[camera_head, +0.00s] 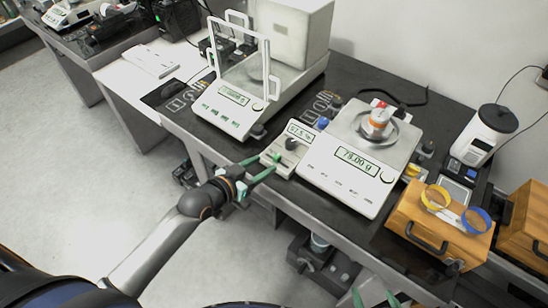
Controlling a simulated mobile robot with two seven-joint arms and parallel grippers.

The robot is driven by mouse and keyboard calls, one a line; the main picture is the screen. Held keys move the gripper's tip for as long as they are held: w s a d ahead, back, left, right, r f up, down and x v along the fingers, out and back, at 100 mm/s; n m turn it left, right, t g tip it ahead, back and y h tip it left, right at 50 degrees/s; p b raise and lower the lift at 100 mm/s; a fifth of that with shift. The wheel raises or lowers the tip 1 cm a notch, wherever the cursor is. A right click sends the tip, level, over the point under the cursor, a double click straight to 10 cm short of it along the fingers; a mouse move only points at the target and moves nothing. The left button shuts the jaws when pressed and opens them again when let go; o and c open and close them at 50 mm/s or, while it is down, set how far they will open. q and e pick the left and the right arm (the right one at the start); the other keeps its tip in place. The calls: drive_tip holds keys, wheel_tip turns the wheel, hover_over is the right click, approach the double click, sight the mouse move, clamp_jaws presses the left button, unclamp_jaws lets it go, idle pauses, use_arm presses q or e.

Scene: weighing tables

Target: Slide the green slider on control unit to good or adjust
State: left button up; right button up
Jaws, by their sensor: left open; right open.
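The control unit (300,134) is a small beige box with a display, a dark knob and a blue button, between the two scales at the table's front edge. A small green spot on its front part, seemingly the green slider (277,157), shows close to my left fingertips. My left gripper (268,163) has green fingers, is open, and reaches over the unit's front left edge. I cannot tell whether a finger touches the slider. The good and adjust marks are too small to read. My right gripper (376,297) is open and empty at the bottom edge, away from the unit.
A scale reading 79.00 g (342,190) stands right of the unit, with a weight (377,122) on its pan. A scale with a clear-framed shield (222,112) stands left. A wooden box (420,206) with yellow and blue rings is at right. The dark table's front edge runs below.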

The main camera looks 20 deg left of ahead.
sight(275, 158)
use_arm(q)
drive_tip(key=x, duration=0.6)
clamp_jaws()
idle(0.4)
drive_tip(key=shift+f, duration=0.1)
idle(0.9)
